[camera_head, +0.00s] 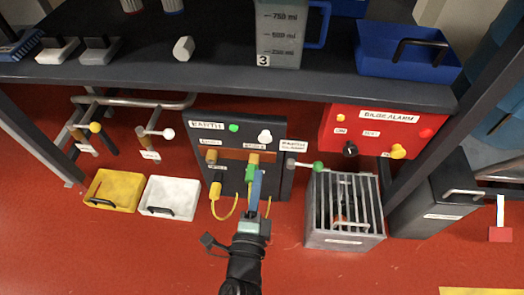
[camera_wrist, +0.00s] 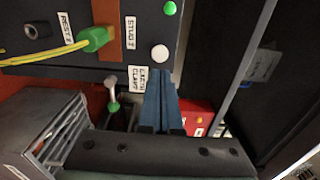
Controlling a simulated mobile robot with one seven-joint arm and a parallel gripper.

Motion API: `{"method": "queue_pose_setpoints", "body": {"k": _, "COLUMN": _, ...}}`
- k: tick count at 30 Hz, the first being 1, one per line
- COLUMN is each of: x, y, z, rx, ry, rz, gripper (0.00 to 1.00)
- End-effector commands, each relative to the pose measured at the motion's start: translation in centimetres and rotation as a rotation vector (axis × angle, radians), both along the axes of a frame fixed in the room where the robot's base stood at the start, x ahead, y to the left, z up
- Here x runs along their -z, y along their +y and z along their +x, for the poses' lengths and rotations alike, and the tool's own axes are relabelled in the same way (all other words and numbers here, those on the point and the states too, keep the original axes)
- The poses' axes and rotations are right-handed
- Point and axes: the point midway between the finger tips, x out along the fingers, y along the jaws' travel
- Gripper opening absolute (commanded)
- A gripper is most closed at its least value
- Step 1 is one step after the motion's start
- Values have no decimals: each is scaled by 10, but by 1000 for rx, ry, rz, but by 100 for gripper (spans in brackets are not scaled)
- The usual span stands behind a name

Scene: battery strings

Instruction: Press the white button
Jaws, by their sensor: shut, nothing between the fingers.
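The white button (camera_head: 265,136) is a round white disc on the dark panel (camera_head: 203,136), right of a smaller green round light (camera_head: 234,128). The button also shows in the wrist view (camera_wrist: 160,53), just above my fingertips in the picture. My gripper (camera_head: 258,173) is shut and empty, its blue fingers pointing at the panel. In the head view the fingertips appear below the button. In the wrist view (camera_wrist: 158,76) they overlap the panel's edge near a white label. I see no contact with the button; the exact gap cannot be told.
A yellow cable with a green plug (camera_wrist: 95,39) hangs at the panel. A green-knobbed lever (camera_head: 318,166) sticks out right of it, above a grey barred box (camera_head: 312,222). A red alarm box (camera_head: 350,118) is further right. Yellow (camera_head: 114,175) and white (camera_head: 184,189) trays lie left.

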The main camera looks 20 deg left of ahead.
Motion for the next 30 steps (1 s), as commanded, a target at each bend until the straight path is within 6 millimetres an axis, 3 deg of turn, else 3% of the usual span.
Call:
{"method": "queue_pose_setpoints", "body": {"k": 6, "x": 1, "y": 11, "z": 43, "rx": 2, "ry": -1, "rz": 2, "gripper": 0}}
{"method": "queue_pose_setpoints", "body": {"k": 13, "x": 1, "y": 21, "z": 74, "rx": 0, "ry": -1, "rz": 1, "gripper": 0}}
{"method": "queue_pose_setpoints", "body": {"k": 19, "x": 0, "y": 23, "z": 85, "rx": 1, "ry": 0, "rz": 1, "gripper": 0}}
{"method": "queue_pose_setpoints", "body": {"k": 30, "x": 0, "y": 24, "z": 86, "rx": 0, "ry": 1, "rz": 1, "gripper": 0}}
